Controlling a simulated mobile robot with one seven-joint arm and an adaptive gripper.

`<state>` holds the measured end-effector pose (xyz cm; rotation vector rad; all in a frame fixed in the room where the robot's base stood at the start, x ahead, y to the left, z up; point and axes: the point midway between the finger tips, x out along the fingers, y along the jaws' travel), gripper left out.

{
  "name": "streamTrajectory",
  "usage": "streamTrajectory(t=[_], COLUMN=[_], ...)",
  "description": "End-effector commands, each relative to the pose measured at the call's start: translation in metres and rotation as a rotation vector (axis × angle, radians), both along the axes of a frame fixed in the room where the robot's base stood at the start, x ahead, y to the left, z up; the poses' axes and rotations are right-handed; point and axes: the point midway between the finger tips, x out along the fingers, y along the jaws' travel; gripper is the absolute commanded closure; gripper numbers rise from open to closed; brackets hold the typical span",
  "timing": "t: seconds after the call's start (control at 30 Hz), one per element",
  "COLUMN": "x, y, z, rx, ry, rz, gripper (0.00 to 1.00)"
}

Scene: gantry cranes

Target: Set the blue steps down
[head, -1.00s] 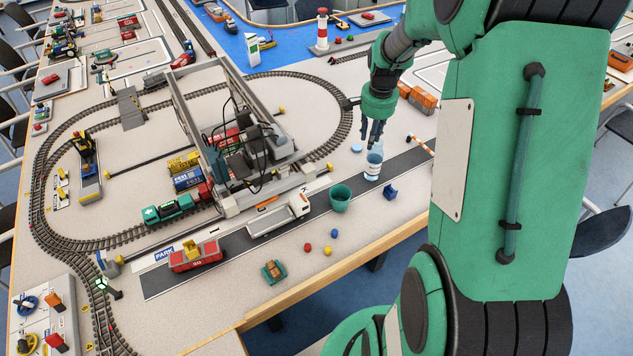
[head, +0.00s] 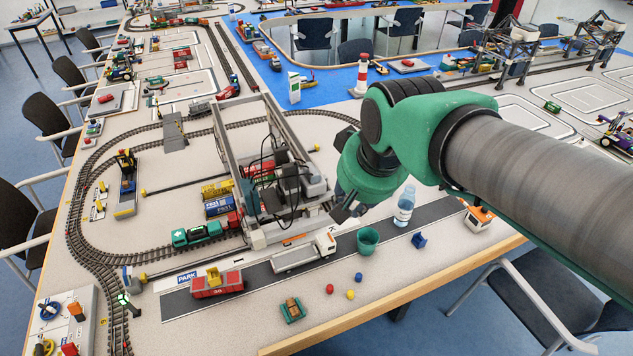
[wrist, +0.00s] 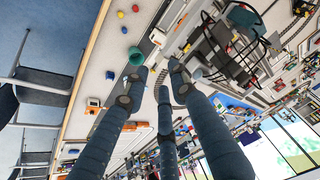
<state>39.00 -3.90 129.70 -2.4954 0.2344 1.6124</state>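The blue steps (head: 419,240) are a small blue block on the pale table, at the right of the green cup and near the table's front edge. They also show as a small blue spot in the wrist view (wrist: 109,75). My gripper (head: 346,207) is above the table by the gantry crane, left of the steps and apart from them. In the head view it is partly hidden by my wrist. In the wrist view its fingers (wrist: 158,80) are spread, with nothing between them.
The green cup (head: 367,240) and a clear bottle (head: 404,207) stand near the steps. The grey gantry crane (head: 275,190) rises close to my gripper. A white truck (head: 303,252) is on the dark road.

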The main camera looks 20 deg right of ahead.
Motion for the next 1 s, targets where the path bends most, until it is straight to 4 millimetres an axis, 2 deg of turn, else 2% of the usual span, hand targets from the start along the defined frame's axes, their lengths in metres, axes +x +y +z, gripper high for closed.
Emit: streamTrajectory(t=[0.1, 0.3, 0.47, 1.0], x=[-0.028, -0.056, -0.062, -0.062], y=[0.020, 0.036, 0.039, 0.039], z=[0.004, 0.005, 0.004, 0.004], rx=[-0.025, -0.052, -0.058, -0.059], ry=[-0.032, -0.062, -0.068, -0.068], rz=[0.097, 0.196, 0.219, 0.218], gripper=[0.74, 0.74, 0.74, 0.74])
